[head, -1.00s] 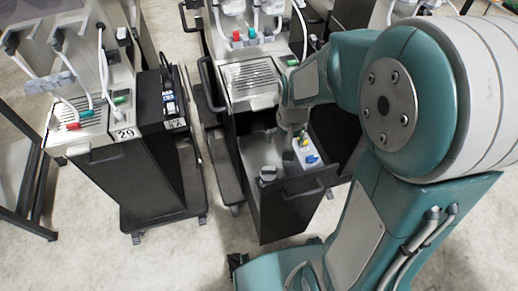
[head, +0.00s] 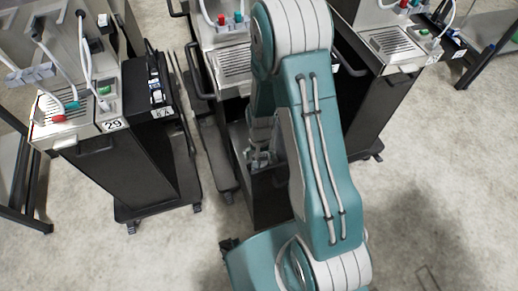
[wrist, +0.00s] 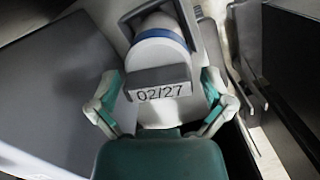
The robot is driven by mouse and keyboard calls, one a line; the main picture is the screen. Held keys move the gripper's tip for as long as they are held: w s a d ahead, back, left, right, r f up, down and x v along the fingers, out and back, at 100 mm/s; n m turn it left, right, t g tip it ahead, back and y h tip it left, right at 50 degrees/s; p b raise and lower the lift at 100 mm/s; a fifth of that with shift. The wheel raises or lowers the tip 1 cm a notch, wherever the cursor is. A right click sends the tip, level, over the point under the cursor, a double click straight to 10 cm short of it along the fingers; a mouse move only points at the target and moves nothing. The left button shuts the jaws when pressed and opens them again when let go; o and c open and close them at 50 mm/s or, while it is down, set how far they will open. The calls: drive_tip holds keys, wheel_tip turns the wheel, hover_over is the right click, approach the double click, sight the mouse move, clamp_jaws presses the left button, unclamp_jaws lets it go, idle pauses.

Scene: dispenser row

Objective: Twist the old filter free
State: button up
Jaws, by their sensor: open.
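The filter (wrist: 160,58) is a white rounded body with a blue band, seen close up in the wrist view. A tag reading 02/27 (wrist: 158,92) sits across its near side, and a grey handle-like frame is at its top. I cannot tell from its look whether it is the old one. My gripper (wrist: 162,85) is open, with one finger on each side of the filter; I cannot tell whether they touch it. In the head view my gripper (head: 261,157) is down at the open drawer (head: 269,195) of the middle dispenser, and my arm hides most of the drawer.
The dispenser marked 29 (head: 112,125) stands at the left, and another dispenser (head: 390,65) stands at the right. In the wrist view, a flat grey panel (wrist: 55,90) lies left of the filter and dark walls are at the right. Open floor lies in front.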

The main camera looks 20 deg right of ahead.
drive_tip(key=shift+s+f, duration=0.1)
drive_tip(key=shift+f, duration=0.95)
drive_tip(key=shift+c, duration=0.3)
drive_tip(key=c, duration=0.9)
drive_tip(key=shift+c, duration=0.3)
drive_tip(key=m, duration=0.7)
drive_tip(key=shift+m+t+y, duration=0.3)
drive_tip(key=shift+m, duration=0.1)
drive_tip(key=m, duration=0.3)
drive_tip(key=shift+s+m, duration=0.1)
drive_tip(key=shift+m, duration=0.3)
drive_tip(key=m, duration=0.3)
drive_tip(key=shift+m+t, duration=0.4)
